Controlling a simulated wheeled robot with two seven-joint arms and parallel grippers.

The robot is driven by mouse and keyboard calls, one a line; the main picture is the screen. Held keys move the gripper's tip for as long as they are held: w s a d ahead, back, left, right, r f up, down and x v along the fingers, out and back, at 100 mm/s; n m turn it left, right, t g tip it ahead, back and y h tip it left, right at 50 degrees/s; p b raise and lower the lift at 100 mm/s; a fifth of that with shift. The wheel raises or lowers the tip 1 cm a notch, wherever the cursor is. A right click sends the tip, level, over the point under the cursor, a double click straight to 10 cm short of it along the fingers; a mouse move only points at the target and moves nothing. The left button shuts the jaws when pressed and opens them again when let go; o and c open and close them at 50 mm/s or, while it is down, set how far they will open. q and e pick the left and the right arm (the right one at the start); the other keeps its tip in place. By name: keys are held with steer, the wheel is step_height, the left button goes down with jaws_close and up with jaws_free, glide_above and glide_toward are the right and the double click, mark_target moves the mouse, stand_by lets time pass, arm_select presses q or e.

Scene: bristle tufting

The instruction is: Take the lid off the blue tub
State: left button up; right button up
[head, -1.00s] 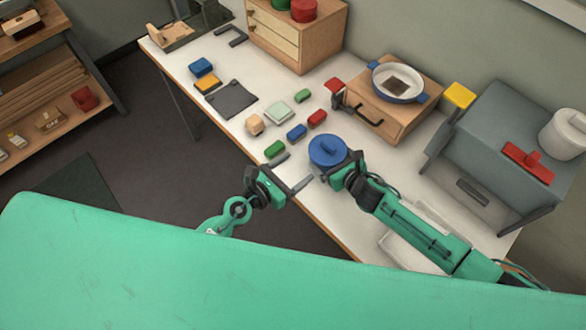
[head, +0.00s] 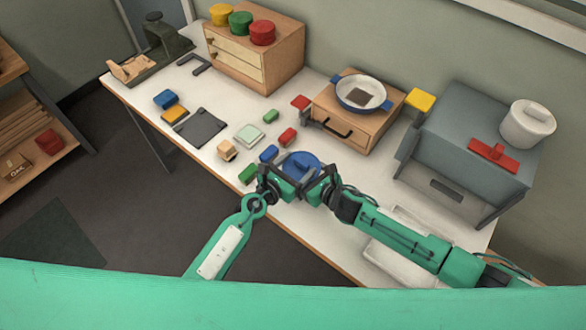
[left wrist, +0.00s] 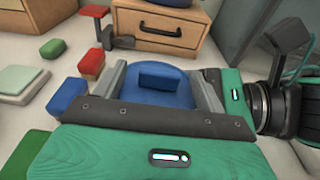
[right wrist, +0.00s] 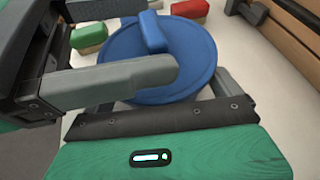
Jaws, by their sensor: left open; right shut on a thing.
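The blue tub's lid (head: 301,160), round with a bar handle, lies at the table's front edge in the head view. It also shows in the right wrist view (right wrist: 185,55), with its bar handle (right wrist: 152,32). The lid covers the tub, whose wall is mostly hidden. My left gripper (head: 294,174) is open at the near side of the lid. In the left wrist view its fingers (left wrist: 163,85) stand apart on either side of the handle. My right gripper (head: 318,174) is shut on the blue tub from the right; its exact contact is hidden.
Red (head: 288,137), blue (head: 268,154) and green (head: 249,174) blocks lie close left of the tub. A wooden drawer box (head: 345,128) with a pan (head: 362,93) stands behind. A grey cabinet (head: 450,145) is at right. My two grippers are very close together.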

mark_target(296, 171)
steer(key=shift+f, duration=0.1)
arm_select(q)
steer(key=c, duration=1.2)
steer(key=shift+r, duration=0.15)
steer(key=shift+r, duration=0.95)
steer(key=shift+r, duration=2.05)
arm_select(e)
steer(key=shift+d, duration=0.1)
steer(key=o, duration=1)
